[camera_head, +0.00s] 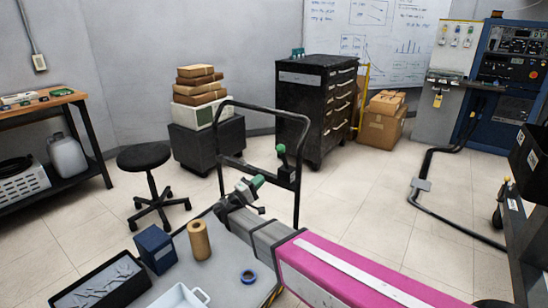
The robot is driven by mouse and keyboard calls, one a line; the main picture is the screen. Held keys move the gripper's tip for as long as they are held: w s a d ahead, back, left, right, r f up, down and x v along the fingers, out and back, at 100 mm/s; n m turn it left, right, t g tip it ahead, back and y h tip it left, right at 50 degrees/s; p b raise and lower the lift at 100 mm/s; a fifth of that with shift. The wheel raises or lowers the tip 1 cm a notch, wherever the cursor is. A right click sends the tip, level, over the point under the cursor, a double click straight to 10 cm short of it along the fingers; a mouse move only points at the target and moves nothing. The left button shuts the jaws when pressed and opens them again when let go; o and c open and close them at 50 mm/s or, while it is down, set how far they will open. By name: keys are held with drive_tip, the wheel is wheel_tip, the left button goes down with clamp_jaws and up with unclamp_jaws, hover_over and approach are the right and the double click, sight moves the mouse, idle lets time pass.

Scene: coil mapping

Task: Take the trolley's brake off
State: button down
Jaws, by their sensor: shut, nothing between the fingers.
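The trolley has a grey deck (220,272) at bottom centre and a black tube push handle (268,105) standing at its far end. A brake lever with a green knob (281,148) stands up from a black housing (288,176) on the right part of the handle frame. My gripper (258,182), with green at its tip, is shut and empty. It appears just left of and below the knob in the picture, with a visible gap. My pink and grey arm hides part of the deck's right side.
On the deck are a blue box (155,248), a brown roll (199,240), a blue tape ring (249,276), a black tray (103,286) and a white bin (182,298). A stool (145,157) stands left; a black cabinet (312,110) stands behind. A cable (425,210) crosses the right floor.

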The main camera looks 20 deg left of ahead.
sight(278, 152)
drive_tip(key=s+a, duration=0.1)
drive_tip(key=a+r+t, duration=0.1)
drive_tip(key=shift+s+a+n, duration=0.3)
drive_tip(key=shift+s+a, duration=0.1)
drive_tip(key=shift+w+d, duration=0.1)
drive_tip(key=shift+w, duration=0.05)
drive_tip(key=x, duration=1.3)
drive_tip(key=shift+w+r, duration=0.15)
drive_tip(key=shift+w, duration=0.2)
drive_tip(key=shift+d, duration=0.1)
drive_tip(key=w+d+r+g+y, duration=0.1)
drive_tip(key=w+g+y, duration=0.1)
drive_tip(key=w+g, duration=0.2)
drive_tip(key=w+d+r+n+g+y, duration=0.1)
drive_tip(key=w+d+r+g+y, duration=0.1)
drive_tip(key=w+g, duration=0.2)
drive_tip(key=shift+w+r, duration=0.35)
drive_tip(key=shift+w, duration=1.35)
drive_tip(key=shift+w+d, duration=0.1)
